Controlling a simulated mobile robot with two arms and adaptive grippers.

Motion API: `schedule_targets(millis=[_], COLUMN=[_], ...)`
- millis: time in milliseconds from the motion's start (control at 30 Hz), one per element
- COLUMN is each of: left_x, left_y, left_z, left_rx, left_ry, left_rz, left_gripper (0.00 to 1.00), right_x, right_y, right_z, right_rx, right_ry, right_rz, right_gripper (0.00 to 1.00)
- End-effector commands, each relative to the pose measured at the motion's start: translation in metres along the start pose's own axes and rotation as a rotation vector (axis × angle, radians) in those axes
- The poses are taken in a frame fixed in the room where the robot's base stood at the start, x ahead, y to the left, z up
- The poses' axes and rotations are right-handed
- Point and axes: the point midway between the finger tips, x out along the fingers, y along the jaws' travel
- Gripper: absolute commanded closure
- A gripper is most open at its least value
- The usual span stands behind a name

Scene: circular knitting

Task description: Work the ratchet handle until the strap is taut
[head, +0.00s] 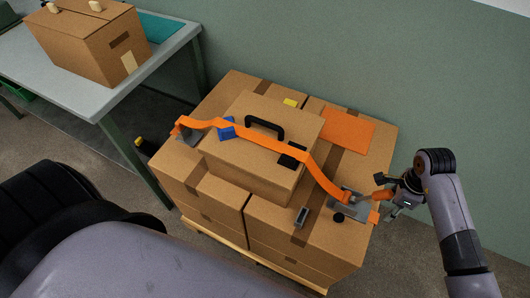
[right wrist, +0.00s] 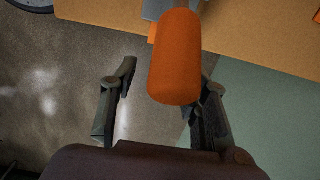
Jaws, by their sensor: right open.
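The orange strap (head: 260,139) runs from a grey metal fitting (head: 188,136) at the left, over a small black-handled carton, down to the ratchet (head: 347,204) at the right of the stack. The strap shows bends along its run. The ratchet's orange handle (head: 377,196) sticks out right toward my right gripper (head: 398,197). In the right wrist view the handle (right wrist: 176,58) stands large in front of my right gripper (right wrist: 168,88), between its parted fingers and closer to the right one. Contact cannot be told. My left gripper is out of view.
The carton (head: 250,165) stands on larger cardboard boxes (head: 205,210) on a wooden pallet (head: 255,257). An orange sheet (head: 340,130), a grey block (head: 301,217) and a black knob (head: 338,218) lie on top. A table (head: 80,98) with a box is at left; a wall stands behind.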

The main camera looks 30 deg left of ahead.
Motion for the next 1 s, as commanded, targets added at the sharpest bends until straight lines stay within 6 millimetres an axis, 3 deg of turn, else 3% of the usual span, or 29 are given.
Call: schedule_targets(millis=[233,733,1000], left_x=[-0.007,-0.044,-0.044], left_y=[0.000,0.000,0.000], left_z=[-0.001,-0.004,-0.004], left_rx=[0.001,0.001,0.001], left_ry=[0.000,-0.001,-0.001], left_rz=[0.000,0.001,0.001], left_gripper=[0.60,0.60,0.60], right_x=[-0.009,-0.058,-0.060], right_y=[0.000,0.000,0.000], right_z=[0.000,0.000,0.000], right_rx=[0.000,0.000,0.000], right_ry=[0.000,0.000,0.000], right_rz=[-0.001,0.000,0.001], right_gripper=[0.58,0.58,0.58])
